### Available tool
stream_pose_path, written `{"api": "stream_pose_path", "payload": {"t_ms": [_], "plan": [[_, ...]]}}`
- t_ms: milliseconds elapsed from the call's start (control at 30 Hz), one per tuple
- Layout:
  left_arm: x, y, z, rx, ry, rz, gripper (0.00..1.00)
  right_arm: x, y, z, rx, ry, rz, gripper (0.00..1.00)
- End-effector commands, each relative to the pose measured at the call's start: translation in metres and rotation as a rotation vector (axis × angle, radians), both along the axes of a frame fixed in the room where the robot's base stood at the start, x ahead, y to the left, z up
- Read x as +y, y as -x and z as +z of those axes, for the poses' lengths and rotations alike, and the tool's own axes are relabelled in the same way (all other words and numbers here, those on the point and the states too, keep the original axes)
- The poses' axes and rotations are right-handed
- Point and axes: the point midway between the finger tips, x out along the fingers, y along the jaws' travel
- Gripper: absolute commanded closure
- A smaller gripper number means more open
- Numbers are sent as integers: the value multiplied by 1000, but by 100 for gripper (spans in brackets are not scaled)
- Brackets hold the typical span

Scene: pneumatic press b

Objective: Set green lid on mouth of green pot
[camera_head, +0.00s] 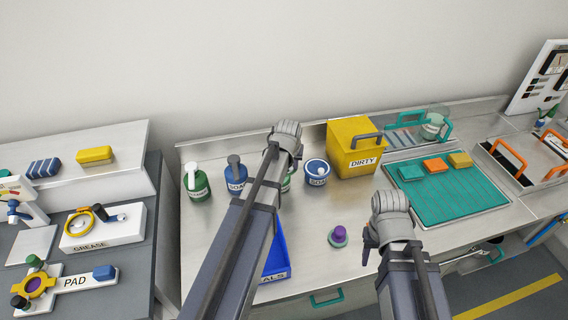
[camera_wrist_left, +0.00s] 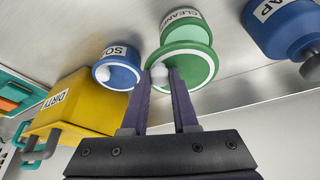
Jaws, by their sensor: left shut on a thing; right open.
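The green pot (camera_wrist_left: 186,28), with a white band lettered in part "CLEAN", stands on the steel counter; in the head view my left arm hides most of it. The green lid (camera_wrist_left: 196,68), with a pale rim and white knob, is at the pot's mouth end in the left wrist view and overlaps it. I cannot tell whether lid and pot touch. My left gripper (camera_wrist_left: 165,82) is shut on the lid's knob. In the head view its fingers are hidden behind the arm. My right gripper (camera_head: 371,246) is open and empty above the counter's front.
A blue soap pot (camera_head: 317,171) and the yellow DIRTY box (camera_head: 352,132) stand right of the green pot. A purple-topped green item (camera_head: 338,237) sits near the front. A blue bin (camera_head: 275,262) is partly hidden.

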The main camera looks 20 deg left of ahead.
Motion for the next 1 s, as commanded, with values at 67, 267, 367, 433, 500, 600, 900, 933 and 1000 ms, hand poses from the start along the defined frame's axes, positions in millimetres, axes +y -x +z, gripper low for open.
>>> {"api": "stream_pose_path", "payload": {"t_ms": [67,267,367,433,500,600,900,933,1000], "plan": [[13,3,0,0,1,17,100,0,0,0,0,0,0,50],[18,4,0,0,0,23,100,0,0,0,0,0,0,50],[18,4,0,0,-1,22,100,0,0,0,0,0,0,50],[18,4,0,0,0,23,100,0,0,0,0,0,0,50],[18,4,0,0,-1,24,100,0,0,0,0,0,0,50],[18,4,-4,0,-1,24,100,0,0,-4,0,0,0,50],[18,4,-28,0,-1,24,100,0,0,-28,0,0,0,50],[18,4,-31,0,-1,24,100,0,0,-31,0,0,0,50],[18,4,-37,0,-1,24,100,0,0,-37,0,0,0,50]]}}
